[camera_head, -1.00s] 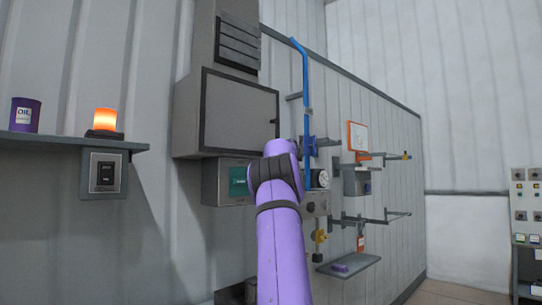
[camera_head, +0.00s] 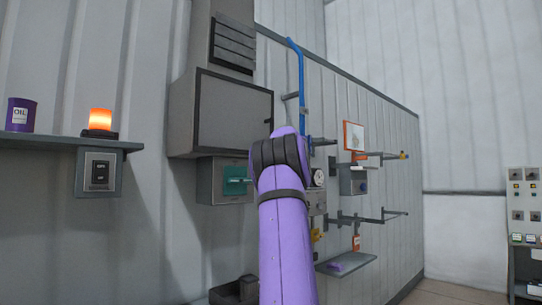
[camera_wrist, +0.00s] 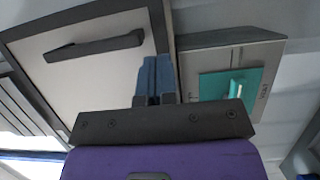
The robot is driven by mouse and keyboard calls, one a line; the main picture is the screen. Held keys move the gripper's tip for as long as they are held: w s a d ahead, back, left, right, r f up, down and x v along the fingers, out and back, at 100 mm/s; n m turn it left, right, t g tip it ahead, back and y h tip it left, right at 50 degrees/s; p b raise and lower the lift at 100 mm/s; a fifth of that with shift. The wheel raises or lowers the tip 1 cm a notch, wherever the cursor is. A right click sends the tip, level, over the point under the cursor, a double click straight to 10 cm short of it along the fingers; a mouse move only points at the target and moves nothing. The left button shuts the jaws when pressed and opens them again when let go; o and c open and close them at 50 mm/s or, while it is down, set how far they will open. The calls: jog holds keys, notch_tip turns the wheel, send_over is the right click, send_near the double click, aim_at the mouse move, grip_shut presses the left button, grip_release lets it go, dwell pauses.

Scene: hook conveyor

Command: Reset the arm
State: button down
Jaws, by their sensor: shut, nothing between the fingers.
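My purple arm (camera_head: 285,235) rises from the bottom middle of the head view, bent at a dark joint, in front of the wall. My gripper is hidden behind the arm there. In the wrist view my gripper (camera_wrist: 154,66) shows its blue fingers together, shut and empty. The fingers appear in front of the gap between a grey cabinet (camera_wrist: 100,25) with a dark handle and a grey box with a teal switch panel (camera_wrist: 232,84). I cannot tell how far they are from either.
A grey cabinet (camera_head: 233,112) and a switch box (camera_head: 211,190) are on the wall left of my arm. Hook bars (camera_head: 365,217) and a small shelf (camera_head: 330,268) project at right.

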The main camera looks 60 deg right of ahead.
jog(key=s+a, duration=0.1)
jog(key=s, duration=0.5)
jog(key=shift+a, duration=0.4)
jog(key=shift+w, duration=0.1)
